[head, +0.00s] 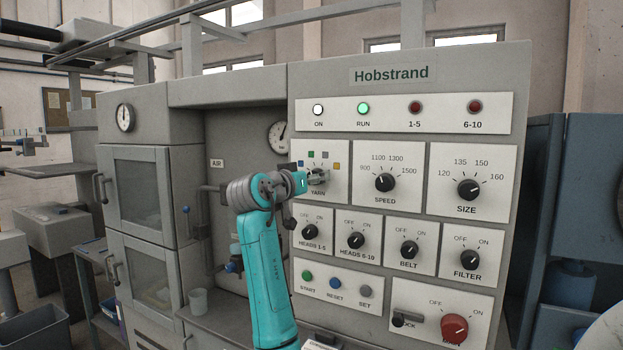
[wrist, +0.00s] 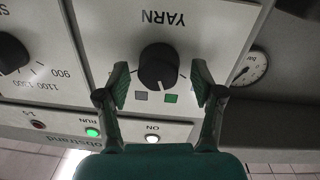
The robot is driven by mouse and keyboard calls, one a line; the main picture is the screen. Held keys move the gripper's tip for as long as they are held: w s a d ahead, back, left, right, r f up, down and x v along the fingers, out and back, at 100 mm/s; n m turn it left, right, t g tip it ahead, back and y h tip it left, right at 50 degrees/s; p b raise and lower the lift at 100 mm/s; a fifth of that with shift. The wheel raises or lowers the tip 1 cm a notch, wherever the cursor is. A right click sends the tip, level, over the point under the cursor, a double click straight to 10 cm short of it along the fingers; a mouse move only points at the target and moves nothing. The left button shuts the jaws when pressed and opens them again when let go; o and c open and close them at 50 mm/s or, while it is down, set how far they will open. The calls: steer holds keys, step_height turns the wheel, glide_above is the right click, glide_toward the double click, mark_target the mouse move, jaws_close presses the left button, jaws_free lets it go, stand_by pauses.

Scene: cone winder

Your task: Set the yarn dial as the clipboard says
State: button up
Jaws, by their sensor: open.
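The yarn dial (wrist: 158,66) is a black round knob on a white panel (wrist: 215,25) labelled YARN, upside down in the wrist view. Its pale pointer mark faces the colour swatches, between the grey swatch (wrist: 140,97) and the green swatch (wrist: 170,98), seemingly nearer green. My gripper (wrist: 161,84) is open, with one finger on each side of the knob; I cannot tell whether either touches it. In the head view my gripper (head: 317,177) covers most of the dial; blue, green, grey and yellow swatches show around it. No readable clipboard is in view.
The speed dial (head: 385,182) and size dial (head: 469,189) sit to the right on the Hobstrand panel. Several switch knobs are below, with a red main knob (head: 455,329) at the bottom. The RUN lamp (head: 363,109) glows green. A gauge (head: 278,137) is left of the panel.

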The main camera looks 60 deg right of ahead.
steer(key=shift+d, duration=0.1)
steer(key=c, duration=1.1)
steer(key=shift+c, duration=0.2)
steer(key=shift+m, duration=0.4)
steer(key=shift+s+m+t+y, duration=0.15)
steer(key=shift+m, duration=3.55)
steer(key=shift+s+m+t+y, duration=0.1)
steer(key=shift+m+t+y, duration=0.05)
steer(key=shift+m, duration=3.55)
